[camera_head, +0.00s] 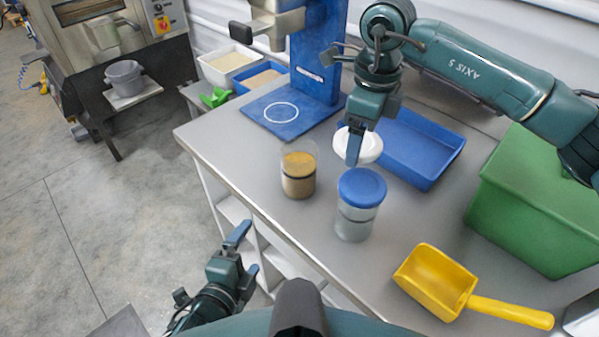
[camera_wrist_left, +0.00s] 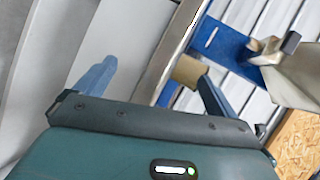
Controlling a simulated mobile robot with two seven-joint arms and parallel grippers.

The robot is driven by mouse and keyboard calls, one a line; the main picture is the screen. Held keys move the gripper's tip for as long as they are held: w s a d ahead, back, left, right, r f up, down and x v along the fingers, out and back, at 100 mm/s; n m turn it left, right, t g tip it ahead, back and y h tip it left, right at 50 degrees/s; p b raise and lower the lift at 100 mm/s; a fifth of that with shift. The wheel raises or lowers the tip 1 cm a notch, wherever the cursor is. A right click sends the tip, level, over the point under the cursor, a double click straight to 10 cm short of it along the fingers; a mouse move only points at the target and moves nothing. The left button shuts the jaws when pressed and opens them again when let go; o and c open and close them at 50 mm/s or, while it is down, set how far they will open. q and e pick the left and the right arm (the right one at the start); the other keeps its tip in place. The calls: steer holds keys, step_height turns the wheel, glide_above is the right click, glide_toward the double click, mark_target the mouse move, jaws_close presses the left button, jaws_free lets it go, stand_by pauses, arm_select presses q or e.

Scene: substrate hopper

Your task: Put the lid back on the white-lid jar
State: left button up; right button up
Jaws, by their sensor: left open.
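The jar with tan contents (camera_head: 298,178) stands upright on the grey table, its clear upper rim showing no lid. Its tan part seems to show in the left wrist view (camera_wrist_left: 188,70). The white lid (camera_head: 372,147) is behind it, towards the blue tray. My right gripper (camera_head: 355,150) points down at the lid, one blue finger crossing in front of it. The other finger is hidden, so I cannot tell whether it grips the lid. My left gripper (camera_head: 244,254) is open and empty, off the table's front edge; its spread fingers show in the left wrist view (camera_wrist_left: 157,72).
A blue-lid jar (camera_head: 361,190) stands right of the tan jar. A yellow scoop (camera_head: 440,285), green bin (camera_head: 535,200) and blue tray (camera_head: 425,150) take up the right side. A blue stand (camera_head: 317,60) rises at the back. The table's left front corner is clear.

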mark_target(305, 152)
arm_select(q)
steer(key=w+d+r+m+t+h, duration=0.1)
steer(key=w+d+r+m, duration=0.1)
steer(key=m, duration=0.8)
steer(key=w+d+r+m+t+h, duration=0.1)
steer(key=w+d+r+m+t, duration=0.1)
steer(key=r+m, duration=0.4)
steer(key=w+d+m, duration=0.1)
steer(key=m, duration=0.4)
steer(key=shift+w+d+h, duration=0.3)
steer(key=shift+w+d, duration=0.05)
steer(key=shift+w, duration=0.05)
arm_select(e)
steer(key=w+a+r+m, duration=0.1)
steer(key=a+m, duration=0.4)
steer(key=m, duration=0.9)
steer(key=w+a+r+m, duration=0.1)
steer(key=w+a+m, duration=0.3)
steer(key=m, duration=0.9)
steer(key=shift+w+a+r+m, duration=0.25)
steer(key=shift+a+r+m, duration=0.15)
steer(key=shift+a, duration=0.75)
arm_select(q)
steer(key=shift+w+r, duration=0.1)
steer(key=x, duration=1.2)
steer(key=shift+c, duration=0.5)
steer(key=c, duration=1.3)
steer(key=shift+c, duration=0.2)
arm_select(e)
steer(key=shift+f, duration=2.6)
